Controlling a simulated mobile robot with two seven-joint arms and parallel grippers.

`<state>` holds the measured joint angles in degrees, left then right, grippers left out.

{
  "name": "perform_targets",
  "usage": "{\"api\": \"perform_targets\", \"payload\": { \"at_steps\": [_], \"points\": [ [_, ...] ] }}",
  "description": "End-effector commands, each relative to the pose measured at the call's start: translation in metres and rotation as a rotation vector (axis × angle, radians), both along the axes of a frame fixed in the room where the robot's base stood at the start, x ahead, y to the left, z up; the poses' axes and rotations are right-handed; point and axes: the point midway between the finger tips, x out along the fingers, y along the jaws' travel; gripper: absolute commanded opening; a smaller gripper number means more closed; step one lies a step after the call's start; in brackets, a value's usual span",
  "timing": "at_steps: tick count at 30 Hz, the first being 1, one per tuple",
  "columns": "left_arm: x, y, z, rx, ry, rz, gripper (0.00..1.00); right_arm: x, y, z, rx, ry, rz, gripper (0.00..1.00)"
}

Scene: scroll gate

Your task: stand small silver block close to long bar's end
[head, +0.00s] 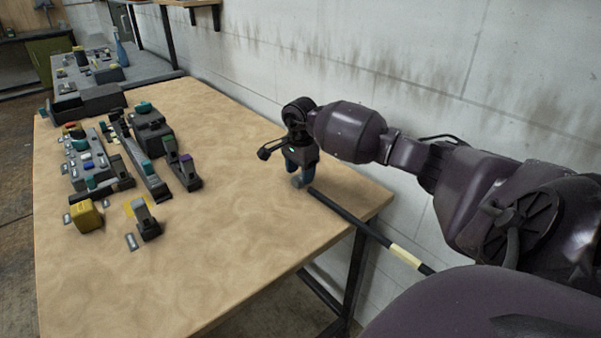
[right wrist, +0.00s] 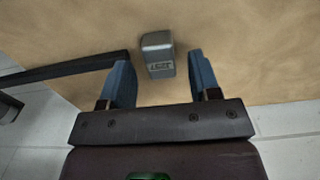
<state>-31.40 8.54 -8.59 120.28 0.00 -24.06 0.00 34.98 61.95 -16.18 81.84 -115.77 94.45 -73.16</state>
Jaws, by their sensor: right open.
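The small silver block (head: 298,182) is on the wooden table beside the near end of the long black bar (head: 345,215). In the right wrist view the block (right wrist: 157,55) shows a lettered face and lies between and just beyond the fingertips, with a gap on both sides. The bar (right wrist: 65,69) comes in from the left there, and its end is close to the left finger, apart from the block. My right gripper (head: 302,172) points down over the block, open and empty. My left gripper is not in view.
The bar has a cream band (head: 406,256) and reaches past the table's right edge. Several dark blocks and devices (head: 152,130) stand at the table's left, with a yellow block (head: 88,217) and a grey-topped device (head: 147,220) nearer. The table's middle (head: 230,190) is clear. A wall (head: 330,60) runs behind.

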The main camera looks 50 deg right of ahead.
Motion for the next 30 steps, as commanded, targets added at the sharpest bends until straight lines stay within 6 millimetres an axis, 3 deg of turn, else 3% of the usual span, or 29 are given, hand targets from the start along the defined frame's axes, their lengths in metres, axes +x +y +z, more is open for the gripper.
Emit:
{"api": "perform_targets", "payload": {
  "at_steps": [9,15,21,30],
  "points": [
    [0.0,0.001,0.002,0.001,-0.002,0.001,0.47,0.001,-0.001,0.063,-0.004,-0.007,0.001,0.57],
    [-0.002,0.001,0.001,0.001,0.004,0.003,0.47,0.0,0.0,0.094,-0.002,-0.003,0.0,0.57],
    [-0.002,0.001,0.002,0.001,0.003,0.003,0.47,0.0,0.0,0.109,0.0,-0.001,0.001,0.57],
    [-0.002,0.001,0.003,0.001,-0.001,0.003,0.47,0.0,0.0,0.111,-0.001,0.0,0.0,0.57]
  ]
}}
